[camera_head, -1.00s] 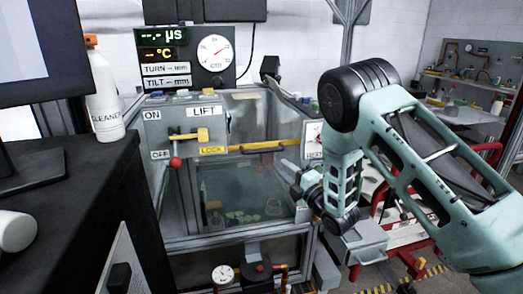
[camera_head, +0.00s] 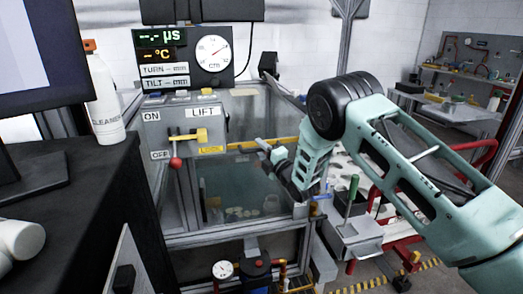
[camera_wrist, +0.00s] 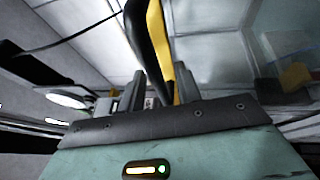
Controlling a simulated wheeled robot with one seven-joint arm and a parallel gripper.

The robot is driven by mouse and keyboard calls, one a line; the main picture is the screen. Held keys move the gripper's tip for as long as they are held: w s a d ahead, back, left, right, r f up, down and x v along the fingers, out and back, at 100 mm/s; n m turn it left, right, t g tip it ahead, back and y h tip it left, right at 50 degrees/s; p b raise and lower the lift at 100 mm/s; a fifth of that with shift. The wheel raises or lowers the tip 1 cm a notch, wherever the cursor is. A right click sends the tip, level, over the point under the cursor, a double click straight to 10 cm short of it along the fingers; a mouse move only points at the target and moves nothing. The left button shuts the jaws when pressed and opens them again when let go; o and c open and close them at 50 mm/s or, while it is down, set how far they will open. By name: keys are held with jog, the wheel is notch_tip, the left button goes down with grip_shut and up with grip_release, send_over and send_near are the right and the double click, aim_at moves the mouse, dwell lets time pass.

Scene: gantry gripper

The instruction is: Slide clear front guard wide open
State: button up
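The clear front guard (camera_head: 238,188) is a see-through panel on the front of the metal-framed tank. A yellow handle bar (camera_head: 284,140) runs across its top. My gripper (camera_head: 262,145) is at the middle of this bar in the head view. In the wrist view, the yellow and black bar (camera_wrist: 166,45) rises between the two fingers of my gripper (camera_wrist: 158,88). The fingers stand apart, on either side of the bar. I cannot tell whether either finger touches it.
A grey panel (camera_head: 182,130) with a red-knobbed lever (camera_head: 174,160) and a yellow LOCK latch (camera_head: 188,136) is at the left of the tank. A dark bench (camera_head: 85,190) with a cleaner bottle (camera_head: 104,100) is further left. A grey tray (camera_head: 355,235) stands at right.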

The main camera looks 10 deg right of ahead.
grip_shut()
jog(key=shift+f, duration=0.1)
jog(key=b, duration=2.7)
send_near(254, 212)
jog(key=x, duration=0.4)
jog(key=shift+w+a, duration=0.1)
jog(key=shift+w, duration=0.25)
grip_release()
jog(key=p+v, duration=0.2)
jog(key=v, duration=1.5)
jog(key=shift+s, duration=0.15)
